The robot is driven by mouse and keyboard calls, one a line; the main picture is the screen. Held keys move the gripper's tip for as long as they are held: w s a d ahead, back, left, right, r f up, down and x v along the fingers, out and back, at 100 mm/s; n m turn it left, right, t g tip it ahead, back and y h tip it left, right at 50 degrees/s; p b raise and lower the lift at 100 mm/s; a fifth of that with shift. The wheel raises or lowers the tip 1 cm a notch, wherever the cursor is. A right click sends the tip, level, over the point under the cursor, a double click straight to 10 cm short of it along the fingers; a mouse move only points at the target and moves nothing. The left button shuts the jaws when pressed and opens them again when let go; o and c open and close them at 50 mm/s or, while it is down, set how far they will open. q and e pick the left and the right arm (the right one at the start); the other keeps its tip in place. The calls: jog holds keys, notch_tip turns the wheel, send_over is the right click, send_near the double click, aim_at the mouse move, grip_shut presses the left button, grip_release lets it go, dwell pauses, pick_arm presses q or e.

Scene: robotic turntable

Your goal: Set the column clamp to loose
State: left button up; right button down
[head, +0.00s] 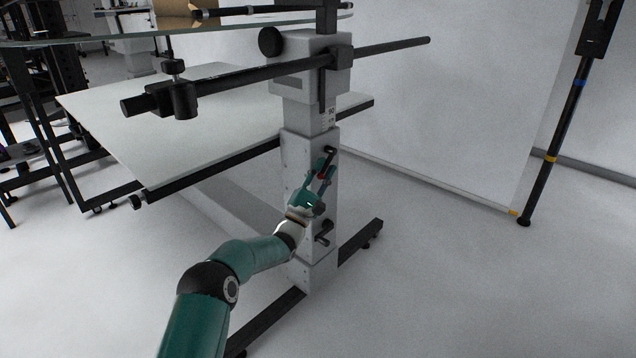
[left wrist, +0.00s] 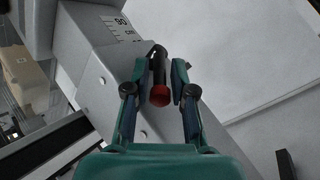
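The column clamp's lever is a dark handle with a red end (left wrist: 160,95), on the face of the grey column (head: 297,160). In the left wrist view the handle lies between my left gripper's two fingers (left wrist: 161,82), with a visible gap on each side. In the head view my left gripper (head: 322,178) is in front of the column, and a bit of the red shows between its fingers. The gripper partly hides the lever there. A scale with marks (left wrist: 122,28) shows on the upper column. My right gripper is not in view.
A dark crank (head: 323,235) sits lower on the column. A white tabletop (head: 200,115) and a long black bar (head: 385,47) extend from the stand. Its black foot (head: 360,240) rests on the floor. A black pole (head: 548,155) stands right; the floor between is clear.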

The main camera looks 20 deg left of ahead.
pick_arm(q)
jog(key=v, duration=1.2)
jog(key=shift+f, duration=0.15)
